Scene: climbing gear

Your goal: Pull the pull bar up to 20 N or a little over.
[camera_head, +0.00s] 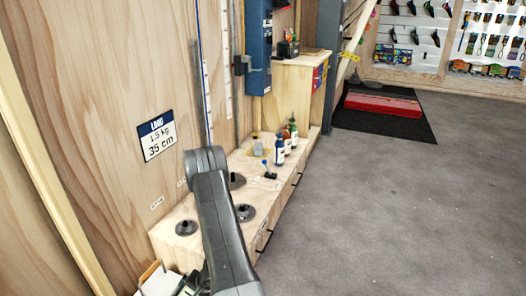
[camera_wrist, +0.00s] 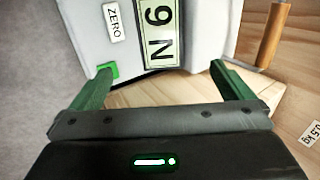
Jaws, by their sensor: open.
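A pale grey box with a display (camera_wrist: 162,38) fills the top of the wrist view. The display shows a sideways digit, which looks like 9, and N; a ZERO label (camera_wrist: 114,20) is beside it. My gripper (camera_wrist: 163,72) is open, its green fingers spread at the near edge of the box, with nothing clearly held. I cannot tell whether they touch it. A brown rod (camera_wrist: 272,36) stands at the upper right, outside the fingers; I cannot tell if it is the pull bar. In the head view my arm hides most of this area.
A wooden bench (camera_head: 215,203) along the wall holds several dark round weights (camera_head: 186,228) and bottles (camera_head: 280,150). A LOAD sign (camera_head: 157,135) is on the wall. A label (camera_wrist: 311,132) lies at the wrist view's right. The grey floor (camera_head: 385,210) at right is clear.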

